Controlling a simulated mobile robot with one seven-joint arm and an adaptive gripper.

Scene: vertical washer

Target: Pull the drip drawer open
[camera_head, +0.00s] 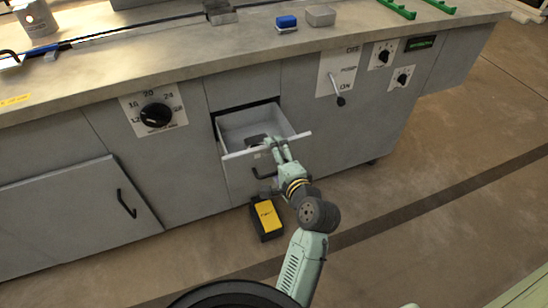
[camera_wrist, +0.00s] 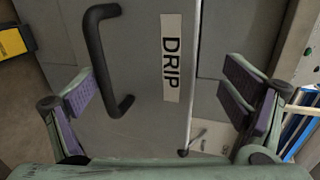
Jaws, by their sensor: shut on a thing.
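The drip drawer (camera_head: 236,153) is a grey drawer pulled partly out of the cabinet, with its inside showing. In the wrist view its front (camera_wrist: 140,110) carries a "DRIP" label (camera_wrist: 171,58) and a black bar handle (camera_wrist: 107,60). My gripper (camera_head: 277,142) is at the top edge of the drawer front, toward its right part. In the wrist view my gripper (camera_wrist: 160,95) has one finger on each side of that edge, holding the drawer front rather than the handle. The exact contact is hard to see.
A black and yellow box (camera_head: 268,217) lies on the floor below the drawer. A black dial (camera_head: 156,115) is left of the drawer and a lever (camera_head: 338,92) right of it. A door handle (camera_head: 126,203) sticks out at lower left.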

